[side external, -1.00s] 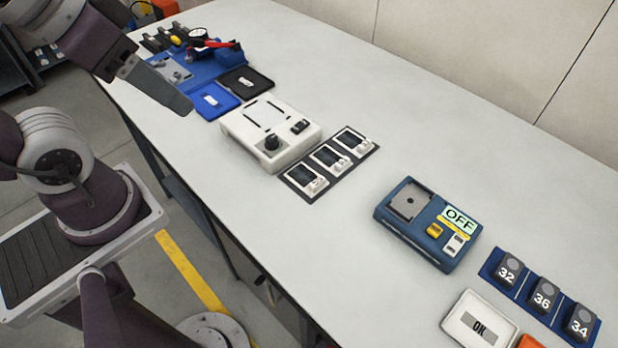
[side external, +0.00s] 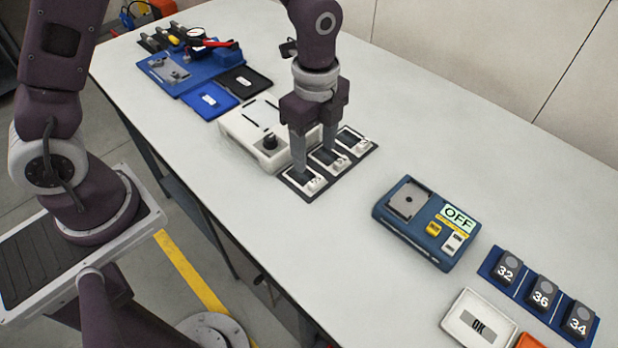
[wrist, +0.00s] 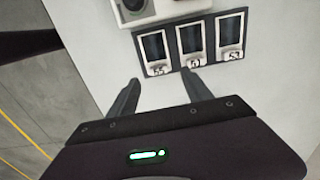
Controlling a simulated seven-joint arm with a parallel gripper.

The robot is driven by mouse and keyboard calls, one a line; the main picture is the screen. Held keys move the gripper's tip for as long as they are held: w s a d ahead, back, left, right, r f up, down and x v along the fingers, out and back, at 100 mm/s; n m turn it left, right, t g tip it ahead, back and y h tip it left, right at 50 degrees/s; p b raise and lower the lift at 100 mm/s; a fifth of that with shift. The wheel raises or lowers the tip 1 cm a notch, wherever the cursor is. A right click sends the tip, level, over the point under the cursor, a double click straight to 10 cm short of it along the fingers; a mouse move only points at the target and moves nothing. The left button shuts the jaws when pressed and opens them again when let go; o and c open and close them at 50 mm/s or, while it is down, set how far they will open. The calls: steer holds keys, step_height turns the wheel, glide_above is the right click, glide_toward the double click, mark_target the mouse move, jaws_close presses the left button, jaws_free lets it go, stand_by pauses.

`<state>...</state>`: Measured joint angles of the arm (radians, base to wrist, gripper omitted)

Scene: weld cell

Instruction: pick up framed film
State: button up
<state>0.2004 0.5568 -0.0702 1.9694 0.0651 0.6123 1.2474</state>
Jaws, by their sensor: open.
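Three framed films, dark panels in white frames with small white tabs, lie in a row on a dark tray (side external: 305,199). In the side view they are the near-left film (side external: 303,181), the middle film (side external: 327,158) and the far-right film (side external: 352,139). The wrist view shows them as the left film (wrist: 153,46), the middle film (wrist: 191,41) and the right film (wrist: 231,34). My gripper (side external: 315,161) points down over the row, open and empty. In the wrist view my gripper (wrist: 160,77) has its fingertips below the left and middle films.
A white box with a black knob (side external: 244,130) stands close behind the films. A blue unit with an OFF display (side external: 386,211) stands to the right, beyond clear table. Numbered blocks (side external: 541,295) and an OK tray (side external: 483,305) lie farther right. Blue equipment (side external: 206,72) fills the back left.

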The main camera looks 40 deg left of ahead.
mark_target(314, 178)
steer(key=f, duration=0.7)
steer(key=shift+s+d+f, duration=0.15)
steer(key=shift+s, duration=0.05)
jaws_close()
